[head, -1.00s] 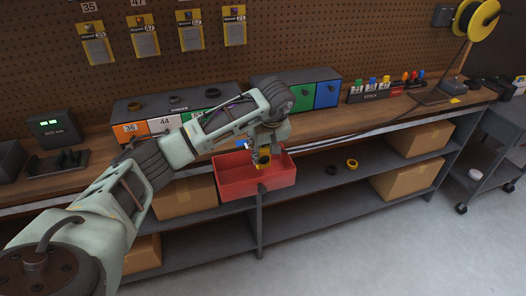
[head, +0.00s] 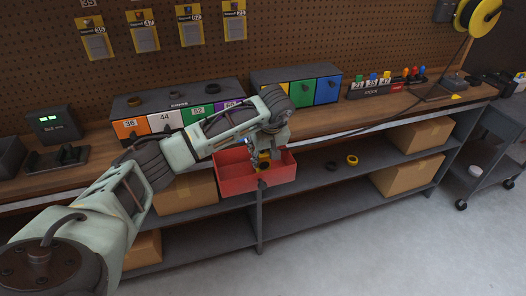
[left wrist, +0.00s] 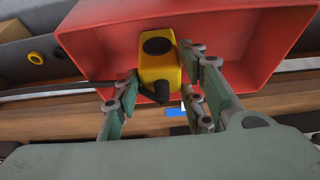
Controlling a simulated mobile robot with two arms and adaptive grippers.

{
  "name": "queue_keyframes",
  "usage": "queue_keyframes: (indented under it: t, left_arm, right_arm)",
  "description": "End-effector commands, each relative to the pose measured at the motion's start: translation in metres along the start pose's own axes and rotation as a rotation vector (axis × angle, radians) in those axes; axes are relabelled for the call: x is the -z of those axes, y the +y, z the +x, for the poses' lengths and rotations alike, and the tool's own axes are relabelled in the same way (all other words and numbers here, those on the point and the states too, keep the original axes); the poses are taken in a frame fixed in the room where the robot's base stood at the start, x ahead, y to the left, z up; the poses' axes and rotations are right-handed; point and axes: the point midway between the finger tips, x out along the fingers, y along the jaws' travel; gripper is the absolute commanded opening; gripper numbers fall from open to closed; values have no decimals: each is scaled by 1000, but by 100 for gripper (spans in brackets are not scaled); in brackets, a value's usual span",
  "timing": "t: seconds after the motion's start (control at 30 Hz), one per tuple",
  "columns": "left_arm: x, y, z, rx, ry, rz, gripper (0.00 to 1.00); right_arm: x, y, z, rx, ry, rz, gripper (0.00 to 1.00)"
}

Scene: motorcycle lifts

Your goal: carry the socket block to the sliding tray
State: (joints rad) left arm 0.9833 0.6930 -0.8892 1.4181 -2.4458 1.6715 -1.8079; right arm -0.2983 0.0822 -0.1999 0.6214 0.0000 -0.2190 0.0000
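The socket block (left wrist: 160,62), yellow with a dark round socket and a dark stub, sits between the fingers of my left gripper (left wrist: 160,72) in the left wrist view. The fingers close on its sides. In the head view my left gripper (head: 264,151) points down over the red sliding tray (head: 232,186), and the yellow of the block shows under it, inside the tray's opening. I cannot tell whether the block touches the tray floor. The tray's red walls (left wrist: 92,35) surround the block in the left wrist view. My right gripper is not in view.
The workbench (head: 70,180) carries coloured drawer units (head: 327,91) and a stock rack (head: 372,90). A lower shelf (head: 325,183) holds cardboard boxes (head: 412,175) and a yellow ring (head: 352,160). A dark cart (head: 497,160) stands at the right, with open floor in front.

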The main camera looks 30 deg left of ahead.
Motion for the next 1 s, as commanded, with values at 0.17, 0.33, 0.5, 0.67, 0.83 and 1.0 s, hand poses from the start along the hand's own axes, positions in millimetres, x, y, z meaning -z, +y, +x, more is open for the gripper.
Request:
queue_keyframes:
  t: [0.17, 0.33, 0.5, 0.67, 0.83, 1.0]
  left_arm:
    - [0, 0, 0, 0, 0, 0, 54]
    - [0, 0, 0, 0, 0, 0, 54]
    - [1, 0, -4, -1, 0, 0, 54]
    - [5, 2, -22, -5, 2, 1, 54]
    - [6, 2, -60, -7, 4, 1, 54]
    - [5, 1, -96, -5, 3, 1, 54]
  right_arm:
    - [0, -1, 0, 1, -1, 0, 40]
    - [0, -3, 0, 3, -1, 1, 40]
    - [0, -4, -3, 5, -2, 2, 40]
    - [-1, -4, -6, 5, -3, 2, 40]
    - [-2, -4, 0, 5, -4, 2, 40]
    - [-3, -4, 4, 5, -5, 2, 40]
